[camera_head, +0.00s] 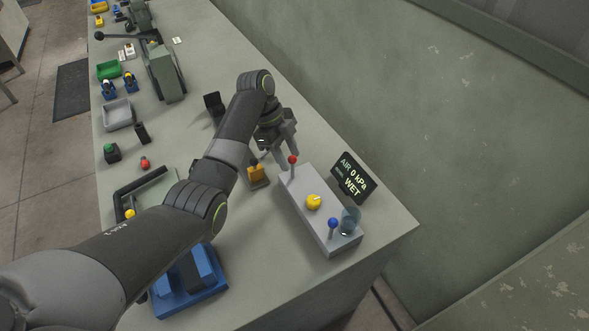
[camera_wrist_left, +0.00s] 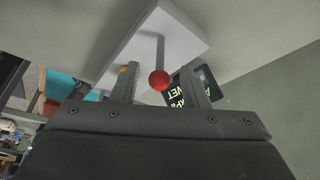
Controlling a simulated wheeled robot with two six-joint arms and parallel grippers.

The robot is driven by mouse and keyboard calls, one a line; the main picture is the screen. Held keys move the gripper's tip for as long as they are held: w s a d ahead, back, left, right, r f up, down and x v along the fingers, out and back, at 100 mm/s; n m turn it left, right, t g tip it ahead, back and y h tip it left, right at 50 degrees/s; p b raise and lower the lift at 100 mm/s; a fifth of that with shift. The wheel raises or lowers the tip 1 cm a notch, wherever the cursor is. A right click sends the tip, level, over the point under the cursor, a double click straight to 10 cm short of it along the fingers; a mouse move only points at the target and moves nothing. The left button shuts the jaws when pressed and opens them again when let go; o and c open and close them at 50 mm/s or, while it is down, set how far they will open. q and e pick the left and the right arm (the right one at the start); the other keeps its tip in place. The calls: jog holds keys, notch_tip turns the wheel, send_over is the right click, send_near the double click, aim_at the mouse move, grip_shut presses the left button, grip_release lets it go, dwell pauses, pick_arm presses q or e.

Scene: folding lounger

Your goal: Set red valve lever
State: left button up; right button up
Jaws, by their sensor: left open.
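The red valve lever (camera_head: 292,161) is a thin grey stem with a red ball knob, at the far end of a grey control box (camera_head: 317,229). My left gripper (camera_head: 288,160) is open, with its fingers close to the red knob. In the left wrist view the red knob (camera_wrist_left: 159,80) lies between the two open fingers (camera_wrist_left: 162,85), with no clear contact. The stem runs from the knob to the pale box. My right gripper is not in view.
The box also carries a yellow knob (camera_head: 314,202), a blue-knobbed lever (camera_head: 333,223) and a clear cup (camera_head: 350,219). A dark display (camera_head: 352,179) behind reads "AIR 0 kPa" and "WET". A blue fixture (camera_head: 190,283) and orange block (camera_head: 256,174) stand nearby.

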aim_at(292, 168)
pick_arm(q)
jog(key=x, duration=0.5)
jog(key=shift+d, duration=0.1)
grip_shut()
